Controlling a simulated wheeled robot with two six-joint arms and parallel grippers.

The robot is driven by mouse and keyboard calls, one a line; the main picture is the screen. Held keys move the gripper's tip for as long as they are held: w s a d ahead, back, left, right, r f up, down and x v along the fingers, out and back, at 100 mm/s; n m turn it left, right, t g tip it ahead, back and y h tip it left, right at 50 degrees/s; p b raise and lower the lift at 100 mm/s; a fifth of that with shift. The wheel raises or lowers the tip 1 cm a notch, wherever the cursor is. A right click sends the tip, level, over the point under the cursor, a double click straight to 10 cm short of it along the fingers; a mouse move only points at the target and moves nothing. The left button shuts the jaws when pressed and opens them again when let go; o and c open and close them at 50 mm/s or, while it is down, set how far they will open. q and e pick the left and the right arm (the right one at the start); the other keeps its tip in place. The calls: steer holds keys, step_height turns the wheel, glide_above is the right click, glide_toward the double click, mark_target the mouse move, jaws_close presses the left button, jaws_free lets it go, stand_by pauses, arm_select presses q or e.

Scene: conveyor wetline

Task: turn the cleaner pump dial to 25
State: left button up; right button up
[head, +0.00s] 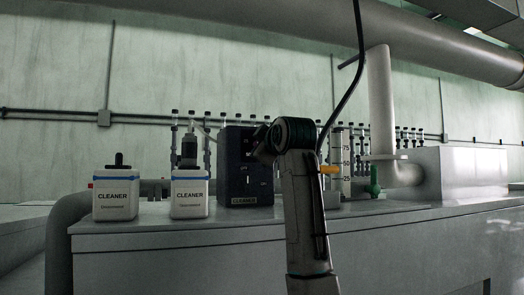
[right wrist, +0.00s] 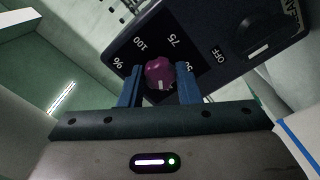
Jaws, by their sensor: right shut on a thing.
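The cleaner pump is a dark box (head: 238,180) labelled CLEANER on the bench in the head view, partly hidden by my right arm. Its face also shows in the right wrist view (right wrist: 268,62), turned at an angle. The purple dial (right wrist: 160,72) there has a short white mark on its lower side, pointing down in the picture, away from the printed 75 and 100. Some of the scale is hidden by my gripper. My right gripper (right wrist: 160,68) is shut on the dial, one blue finger on each side. My left gripper is not in view.
Two white CLEANER containers (head: 116,199) (head: 189,198) stand left of the pump. A clear column (head: 346,150) marked 75, 50 and 25 with a yellow marker (head: 330,169) stands right of my arm. A dark switch (right wrist: 259,37) with OFF beside it is on the pump face. A black cable hangs nearby.

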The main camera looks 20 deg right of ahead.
steer(key=shift+n+b, duration=0.35)
steer(key=shift+n, duration=0.75)
steer(key=o, duration=1)
steer(key=s+b, duration=0.3)
steer(key=s, duration=0.2)
steer(key=s+b, duration=0.3)
steer(key=s, duration=0.2)
steer(key=shift+s+d, duration=0.2)
steer(key=shift+s, duration=0.15)
